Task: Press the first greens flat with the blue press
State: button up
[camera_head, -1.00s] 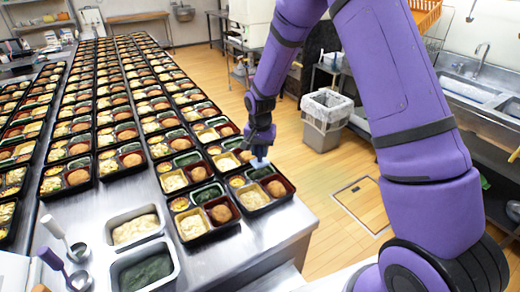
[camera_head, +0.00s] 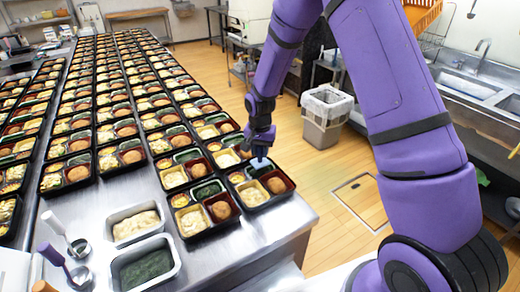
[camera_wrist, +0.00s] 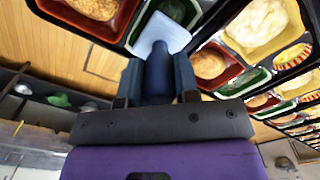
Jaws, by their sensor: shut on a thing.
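My gripper (camera_head: 261,148) is shut on the dark blue handle of the blue press (camera_wrist: 157,75), with a finger on each side. The press's pale blue plate (camera_wrist: 160,36) points down at the green-rimmed compartment (camera_wrist: 186,10) of the front right bento tray (camera_head: 285,198). In the head view the plate (camera_head: 260,163) is at the back of that tray. The plate and gripper hide most of this compartment, so I cannot tell whether the plate touches the greens. Dark greens (camera_head: 207,190) lie in the neighbouring tray on the left.
Rows of filled bento trays cover the table. Metal tubs of pale food (camera_head: 135,224) and dark greens (camera_head: 147,268) stand at the front, with ladles (camera_head: 78,275) on their left. A bin (camera_head: 326,112) stands on the floor to the right.

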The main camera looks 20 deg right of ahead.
aim_at(260, 159)
jog(key=shift+f, duration=2)
jog(key=shift+c, duration=0.4)
dwell(3.9)
jog(key=shift+r, duration=4.05)
